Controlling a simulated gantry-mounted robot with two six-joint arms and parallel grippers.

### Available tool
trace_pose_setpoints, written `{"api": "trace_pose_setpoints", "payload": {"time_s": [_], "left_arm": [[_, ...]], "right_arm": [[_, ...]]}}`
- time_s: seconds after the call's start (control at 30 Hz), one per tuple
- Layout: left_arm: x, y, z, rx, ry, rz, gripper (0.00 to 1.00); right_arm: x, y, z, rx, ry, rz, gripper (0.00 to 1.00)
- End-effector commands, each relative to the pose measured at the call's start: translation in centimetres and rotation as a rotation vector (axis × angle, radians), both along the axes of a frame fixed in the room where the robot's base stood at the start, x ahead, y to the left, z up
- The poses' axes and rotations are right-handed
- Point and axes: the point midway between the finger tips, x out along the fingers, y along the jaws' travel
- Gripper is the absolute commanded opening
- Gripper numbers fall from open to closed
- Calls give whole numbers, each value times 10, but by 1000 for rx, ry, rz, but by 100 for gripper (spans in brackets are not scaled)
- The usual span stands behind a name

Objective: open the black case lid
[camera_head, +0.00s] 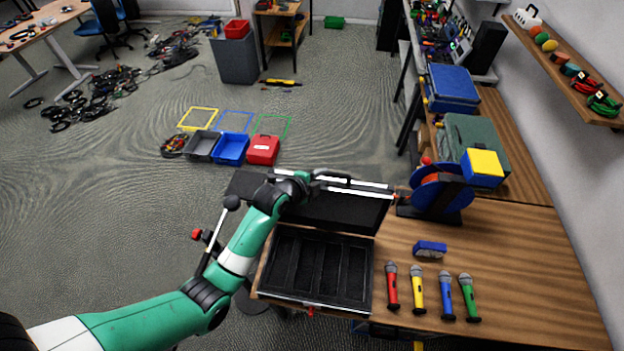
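The black case (318,263) sits at the left end of the wooden table, with its dark, divided interior facing up. Its lid (340,212) stands raised along the far side, with a light metal trim on its upper edge. My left arm reaches in from the lower left and crosses in front of the lid's left part. My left gripper (312,181) is at the lid's upper edge; its fingertips are small and blend with the trim, so I cannot tell whether they are open or touching it. My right gripper is not in view.
Red, yellow, blue and green microphones (417,290) lie right of the case, near a blue block (430,249). A blue cable reel (440,192) stands right of the lid. A thin stand (213,245) is left of the table.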

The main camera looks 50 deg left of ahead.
Motion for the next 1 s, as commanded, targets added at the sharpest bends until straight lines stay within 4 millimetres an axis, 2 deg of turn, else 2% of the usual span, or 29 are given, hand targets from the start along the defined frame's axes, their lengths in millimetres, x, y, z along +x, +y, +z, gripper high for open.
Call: {"api": "trace_pose_setpoints", "payload": {"time_s": [0.1,0.2,0.33,1.0], "left_arm": [[-25,-6,23,0,1,1,32],[-40,-10,33,0,1,1,32],[-51,-13,36,1,1,0,32],[-52,-17,35,1,-1,-6,32]], "right_arm": [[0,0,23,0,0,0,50],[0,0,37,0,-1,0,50],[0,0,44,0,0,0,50],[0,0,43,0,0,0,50]]}}
